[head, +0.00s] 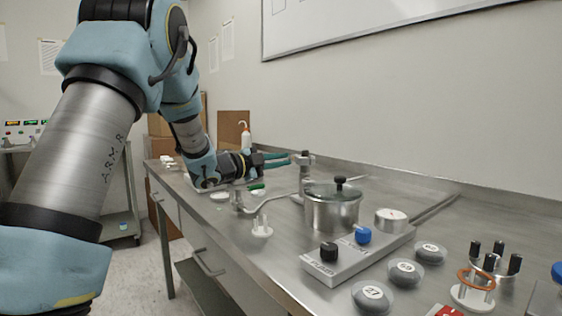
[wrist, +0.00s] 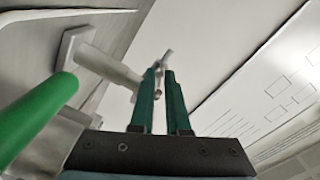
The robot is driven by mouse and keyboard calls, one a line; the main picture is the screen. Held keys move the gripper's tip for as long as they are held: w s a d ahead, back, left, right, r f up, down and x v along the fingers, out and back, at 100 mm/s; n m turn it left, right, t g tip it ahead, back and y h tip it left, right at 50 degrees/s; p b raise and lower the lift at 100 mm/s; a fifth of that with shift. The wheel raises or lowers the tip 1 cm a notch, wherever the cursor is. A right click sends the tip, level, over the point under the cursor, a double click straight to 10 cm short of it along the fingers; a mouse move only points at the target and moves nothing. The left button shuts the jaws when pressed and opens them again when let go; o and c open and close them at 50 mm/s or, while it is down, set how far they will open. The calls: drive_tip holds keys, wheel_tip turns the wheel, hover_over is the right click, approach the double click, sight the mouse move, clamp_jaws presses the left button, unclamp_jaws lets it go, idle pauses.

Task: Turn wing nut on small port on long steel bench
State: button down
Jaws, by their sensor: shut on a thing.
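My gripper (head: 292,159) reaches out to the right over the long steel bench (head: 285,258). In the wrist view its two green fingers (wrist: 162,72) are nearly together and shut on a small metal piece, the wing nut (wrist: 166,58). The wing nut is mostly hidden between the fingertips. The small port (head: 305,160) is a short grey post at the fingertips in the head view. In the wrist view a grey pipe-like part (wrist: 108,68) lies left of the fingers. How far the nut is turned cannot be told.
A green handle (head: 256,187) stands near my gripper, large at the left of the wrist view (wrist: 40,118). A lidded steel pot (head: 331,212), a grey block with knobs (head: 345,262), round weights (head: 405,273) and a ring stand (head: 472,296) fill the nearer bench.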

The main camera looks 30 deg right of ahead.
drive_tip(key=shift+n+p, duration=0.5)
drive_tip(key=shift+n, duration=0.3)
drive_tip(key=c, duration=0.9)
unclamp_jaws()
drive_tip(key=shift+a, duration=0.1)
drive_tip(key=a, duration=0.3)
drive_tip(key=s+a, duration=0.1)
drive_tip(key=a, duration=0.3)
drive_tip(key=s+a+b, duration=0.1)
drive_tip(key=a, duration=0.2)
drive_tip(key=shift+a, duration=0.25)
